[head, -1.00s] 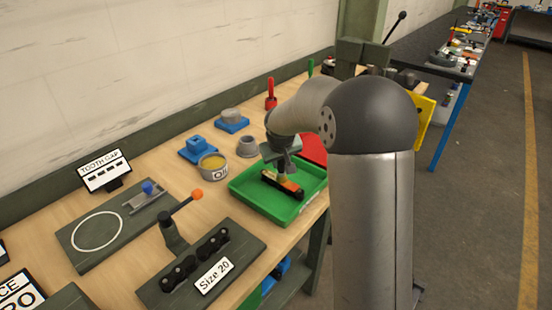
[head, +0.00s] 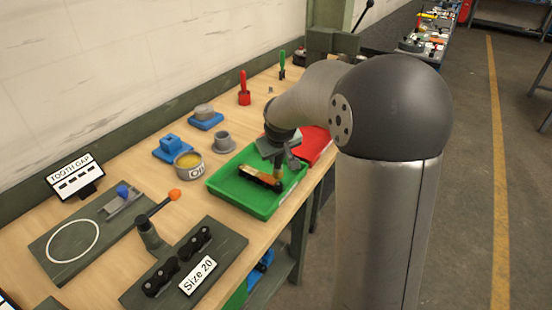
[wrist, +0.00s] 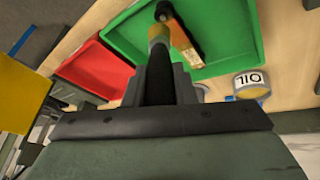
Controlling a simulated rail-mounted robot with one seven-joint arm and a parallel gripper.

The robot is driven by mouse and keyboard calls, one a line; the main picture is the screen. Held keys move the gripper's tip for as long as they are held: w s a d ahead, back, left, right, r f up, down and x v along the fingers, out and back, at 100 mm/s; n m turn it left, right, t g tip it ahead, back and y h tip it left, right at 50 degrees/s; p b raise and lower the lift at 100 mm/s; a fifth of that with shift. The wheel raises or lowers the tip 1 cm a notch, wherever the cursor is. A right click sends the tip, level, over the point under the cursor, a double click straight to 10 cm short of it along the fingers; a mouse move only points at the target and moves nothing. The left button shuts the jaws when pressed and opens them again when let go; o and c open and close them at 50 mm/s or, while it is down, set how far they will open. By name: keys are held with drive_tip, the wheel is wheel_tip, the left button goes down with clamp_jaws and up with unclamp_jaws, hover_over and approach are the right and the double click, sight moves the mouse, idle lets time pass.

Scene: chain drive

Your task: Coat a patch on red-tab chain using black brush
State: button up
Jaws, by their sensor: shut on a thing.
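My gripper (head: 278,148) is shut on the black brush, above the right part of the green tray (head: 228,195). In the wrist view the brush's black handle (wrist: 158,82) runs away from the jaws to a yellowish lower section. In the head view its lower part (head: 278,174) points down at the right end of a dark chain piece (head: 262,180) lying in the tray. The chain shows amber-orange on its face in the wrist view (wrist: 183,42). Brush tip and chain overlap there; I cannot tell whether they touch. No red tab is clearly visible.
The oil tin (head: 188,166) and a grey cup (head: 223,142) stand left of the tray. A red tray (head: 316,146) lies behind it. A lever fixture (head: 150,236) and the Size 20 board (head: 222,250) are at the front.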

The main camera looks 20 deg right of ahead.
drive_tip(key=shift+r+p, duration=1.65)
drive_tip(key=shift+r, duration=1.15)
